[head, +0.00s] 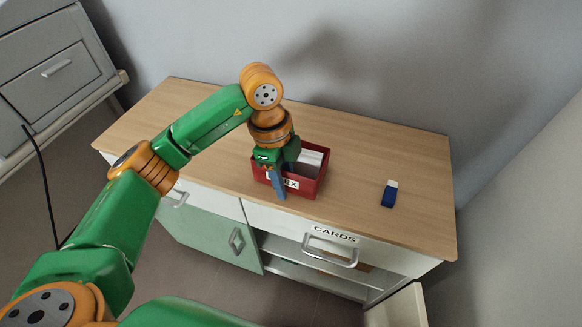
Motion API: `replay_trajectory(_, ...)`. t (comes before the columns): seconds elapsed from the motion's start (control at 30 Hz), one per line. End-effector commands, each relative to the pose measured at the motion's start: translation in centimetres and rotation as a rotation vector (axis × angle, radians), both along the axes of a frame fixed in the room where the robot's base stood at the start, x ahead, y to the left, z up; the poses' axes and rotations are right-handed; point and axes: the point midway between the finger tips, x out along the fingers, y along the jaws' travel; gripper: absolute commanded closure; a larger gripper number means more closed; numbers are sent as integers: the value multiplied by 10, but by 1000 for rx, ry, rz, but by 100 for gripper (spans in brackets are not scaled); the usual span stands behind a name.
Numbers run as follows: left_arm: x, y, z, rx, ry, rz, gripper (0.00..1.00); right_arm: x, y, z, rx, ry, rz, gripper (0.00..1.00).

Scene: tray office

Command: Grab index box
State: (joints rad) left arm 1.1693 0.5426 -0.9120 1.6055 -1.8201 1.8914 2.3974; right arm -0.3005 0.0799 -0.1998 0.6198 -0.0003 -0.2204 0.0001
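The index box is a red open-topped box (314,183) on the wooden top of the cabinet, with white cards inside and a white label on its front ending in "EX". My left gripper (277,184) reaches down over the box's left part. One blue finger shows in front of the front wall and covers part of the label. The other finger is hidden behind the gripper body and the box, so I cannot tell whether the fingers are closed on the wall. My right gripper is out of view.
A blue and white eraser-like block (390,194) lies right of the box. The cabinet top (372,150) is otherwise clear. Below are a drawer labelled "CARDS" (334,236), a green door (210,235) and an open shelf space (300,265). Grey drawers (55,65) stand at far left.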

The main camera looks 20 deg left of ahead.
Motion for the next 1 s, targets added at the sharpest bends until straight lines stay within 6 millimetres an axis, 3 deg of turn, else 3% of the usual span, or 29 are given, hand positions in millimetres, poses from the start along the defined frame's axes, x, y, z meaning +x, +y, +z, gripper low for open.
replay_trajectory(0.17,0,0,0,-1,0,-1,61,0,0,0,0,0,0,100)
replay_trajectory(0.3,0,0,0,-1,0,-1,96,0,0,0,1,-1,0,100)
replay_trajectory(0.33,0,0,0,-1,0,-2,100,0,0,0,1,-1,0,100)
replay_trajectory(1.0,0,0,0,-1,0,-2,100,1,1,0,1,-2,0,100)
